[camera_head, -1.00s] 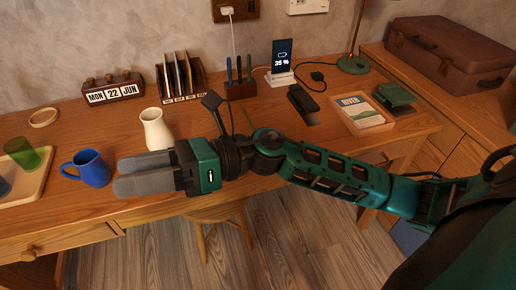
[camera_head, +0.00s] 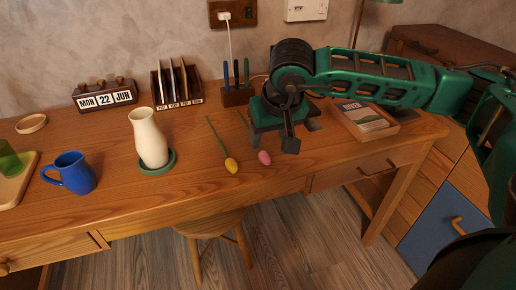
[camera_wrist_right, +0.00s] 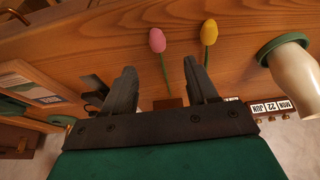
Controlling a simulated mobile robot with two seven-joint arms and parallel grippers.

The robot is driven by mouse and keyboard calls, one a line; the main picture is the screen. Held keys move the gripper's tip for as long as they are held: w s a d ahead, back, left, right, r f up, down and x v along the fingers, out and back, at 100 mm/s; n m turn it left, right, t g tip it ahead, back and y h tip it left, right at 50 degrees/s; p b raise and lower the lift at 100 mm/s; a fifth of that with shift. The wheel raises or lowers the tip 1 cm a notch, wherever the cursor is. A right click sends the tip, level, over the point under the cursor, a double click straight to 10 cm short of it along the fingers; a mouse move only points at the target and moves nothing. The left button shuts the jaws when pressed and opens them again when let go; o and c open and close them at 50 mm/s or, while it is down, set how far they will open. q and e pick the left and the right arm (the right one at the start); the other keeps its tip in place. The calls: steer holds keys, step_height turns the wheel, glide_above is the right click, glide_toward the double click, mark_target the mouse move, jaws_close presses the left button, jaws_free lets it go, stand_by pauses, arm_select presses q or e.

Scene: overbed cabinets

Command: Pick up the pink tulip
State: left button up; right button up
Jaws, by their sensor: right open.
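The pink tulip (camera_head: 264,157) lies on the wooden desk, its bloom toward the front edge and its thin stem running back, partly hidden by my right gripper. It also shows in the right wrist view (camera_wrist_right: 157,40), its stem in line with the gap between the fingers. My right gripper (camera_head: 289,142) points down over the desk, just right of the pink bloom in the head view. In the right wrist view, its two fingers (camera_wrist_right: 159,68) are apart with nothing held between them. My left gripper is not in view.
A yellow tulip (camera_head: 231,165) lies close left of the pink one. A cream vase (camera_head: 149,138) stands on a green saucer (camera_head: 158,168), with a blue mug (camera_head: 75,174) farther left. A pen holder (camera_head: 238,96) stands behind. The desk's front strip is clear.

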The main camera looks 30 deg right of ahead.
mark_target(264, 153)
steer(key=x, duration=0.4)
steer(key=shift+b, duration=0.3)
steer(key=b+x, duration=0.1)
steer(key=x, duration=0.4)
steer(key=shift+w+d+r, duration=0.1)
steer(key=shift+d, duration=0.05)
steer(key=shift+c, duration=0.3)
jaws_close()
